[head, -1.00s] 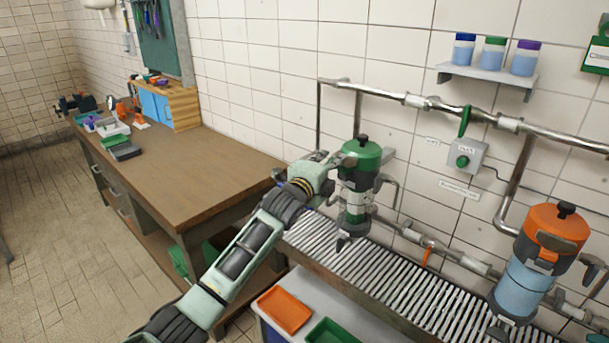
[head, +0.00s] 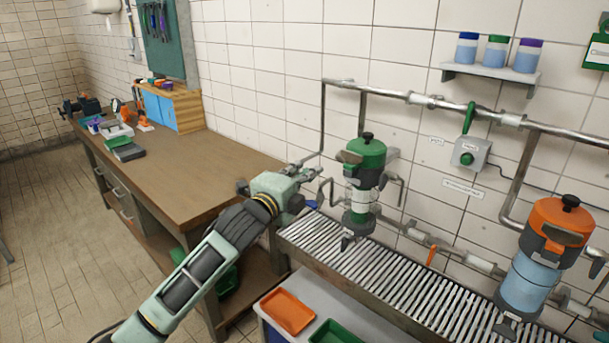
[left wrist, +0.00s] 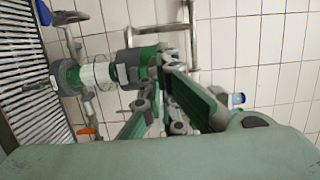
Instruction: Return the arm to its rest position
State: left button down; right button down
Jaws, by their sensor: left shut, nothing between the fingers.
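My left arm comes in from the bottom left of the head view. Its gripper (head: 312,170) is shut and empty, just left of the green-lidded filter housing (head: 364,185) and apart from it. The housing stands upright on the pipework above the slatted grating. In the left wrist view the gripper's fingers (left wrist: 158,75) are in front of the same green-lidded housing (left wrist: 100,74), which shows sideways there, with its lid partly hidden by the fingers. My right gripper is not in view.
An orange-lidded housing (head: 547,250) stands to the right. A wooden workbench (head: 190,175) is on the left. Orange (head: 288,310) and green trays lie below the grating (head: 340,255). Pipes, a green-handled valve (head: 469,118) and a shelf (head: 490,75) are on the tiled wall.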

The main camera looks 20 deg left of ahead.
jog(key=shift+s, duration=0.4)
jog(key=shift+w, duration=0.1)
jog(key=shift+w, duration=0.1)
